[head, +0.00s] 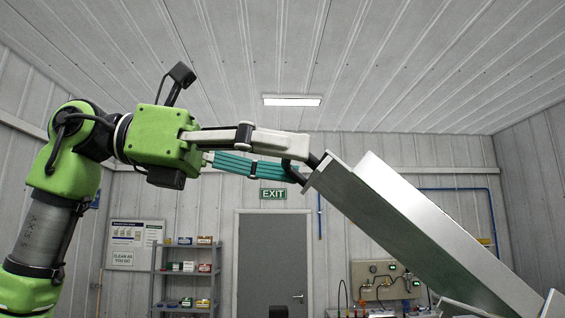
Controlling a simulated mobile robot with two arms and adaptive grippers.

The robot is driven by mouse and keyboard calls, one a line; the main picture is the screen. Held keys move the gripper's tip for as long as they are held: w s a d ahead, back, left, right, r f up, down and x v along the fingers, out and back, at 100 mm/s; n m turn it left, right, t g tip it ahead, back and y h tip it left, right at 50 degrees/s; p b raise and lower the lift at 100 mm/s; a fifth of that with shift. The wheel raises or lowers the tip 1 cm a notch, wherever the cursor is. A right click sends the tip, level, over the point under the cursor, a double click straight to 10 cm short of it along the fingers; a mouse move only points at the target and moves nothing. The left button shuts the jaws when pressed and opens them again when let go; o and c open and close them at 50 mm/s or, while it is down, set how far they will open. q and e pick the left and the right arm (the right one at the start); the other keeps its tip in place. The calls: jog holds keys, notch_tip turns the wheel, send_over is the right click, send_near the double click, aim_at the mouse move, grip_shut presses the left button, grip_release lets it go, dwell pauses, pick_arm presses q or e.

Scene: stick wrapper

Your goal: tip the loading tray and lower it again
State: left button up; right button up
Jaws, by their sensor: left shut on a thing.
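The loading tray (400,220) is a long silvery metal trough. It is steeply tilted in the head view, its left end raised high and its right end low at the bottom right. My left gripper (302,164) reaches in from the left and is shut on the black part at the tray's raised left end. A pale upper finger and a teal striped piece below it run towards that end. The inside of the tray and the exact grip contact are hidden. My right gripper is not in view.
Metal parts of a machine (552,304) show at the bottom right corner, under the tray's low end. Far behind stand a shelf with small boxes (188,268), a grey door (272,262) and a panel with gauges (385,281). The air around the raised end looks clear.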

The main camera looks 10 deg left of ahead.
pick_arm(q)
jog(key=shift+r, duration=0.2)
jog(key=o, duration=1.3)
jog(key=v, duration=1.2)
jog(key=shift+s, duration=0.1)
